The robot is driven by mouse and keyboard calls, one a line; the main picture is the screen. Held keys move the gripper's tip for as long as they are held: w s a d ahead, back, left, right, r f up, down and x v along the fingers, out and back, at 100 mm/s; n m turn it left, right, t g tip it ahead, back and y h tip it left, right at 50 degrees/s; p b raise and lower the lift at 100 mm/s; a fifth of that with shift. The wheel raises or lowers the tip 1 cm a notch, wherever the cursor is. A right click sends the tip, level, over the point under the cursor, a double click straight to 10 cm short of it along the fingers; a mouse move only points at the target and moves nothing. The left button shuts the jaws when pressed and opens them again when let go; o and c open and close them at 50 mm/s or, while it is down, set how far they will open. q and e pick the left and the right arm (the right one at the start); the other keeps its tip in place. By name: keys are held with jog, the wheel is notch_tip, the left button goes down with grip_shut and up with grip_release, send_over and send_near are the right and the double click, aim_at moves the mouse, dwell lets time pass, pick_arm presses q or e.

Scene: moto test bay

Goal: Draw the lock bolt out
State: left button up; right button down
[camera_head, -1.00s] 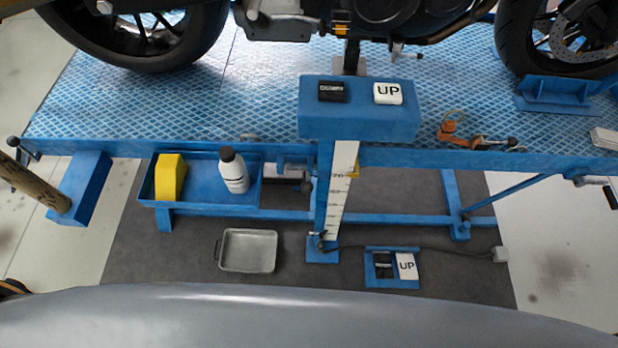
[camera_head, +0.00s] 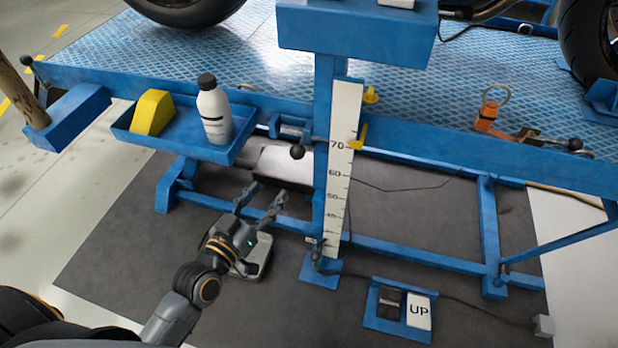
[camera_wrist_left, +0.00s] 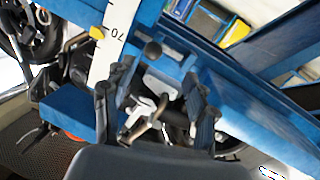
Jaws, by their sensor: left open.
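The lock bolt shows as a black ball knob (camera_head: 297,152) on a short stem, just left of the blue lift post (camera_head: 326,110), below the table edge. The same knob (camera_wrist_left: 152,48) is in the left wrist view, above and between the fingers. My left gripper (camera_head: 266,194) is open and empty, below and a little left of the knob, apart from it. In the left wrist view the two dark fingers of my left gripper (camera_wrist_left: 151,88) stand wide apart. The bolt's body is mostly hidden by the blue bracket. My right gripper is not in view.
The white scale (camera_head: 343,170) with a yellow pointer (camera_head: 358,137) is right of the post. A blue tray (camera_head: 180,143) holds a yellow block (camera_head: 152,112) and a white bottle (camera_head: 214,110). My arm partly covers a metal pan (camera_head: 256,262). A foot pedal (camera_head: 400,308) is on the floor.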

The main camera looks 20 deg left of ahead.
aim_at(293, 157)
pick_arm(q)
jog(key=shift+t, duration=0.3)
jog(key=x, duration=0.4)
jog(key=r+x, duration=0.1)
jog(key=x, duration=0.3)
jog(key=b+x, duration=0.1)
jog(key=x, duration=0.3)
jog(key=shift+w+d+r, duration=0.15)
jog(key=shift+w+d, duration=0.1)
jog(key=shift+w, duration=0.05)
jog(key=shift+w+d, duration=0.1)
jog(key=shift+w, duration=0.35)
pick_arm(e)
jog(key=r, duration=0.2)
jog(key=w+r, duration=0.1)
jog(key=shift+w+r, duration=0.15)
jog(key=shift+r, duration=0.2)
pick_arm(q)
grip_shut()
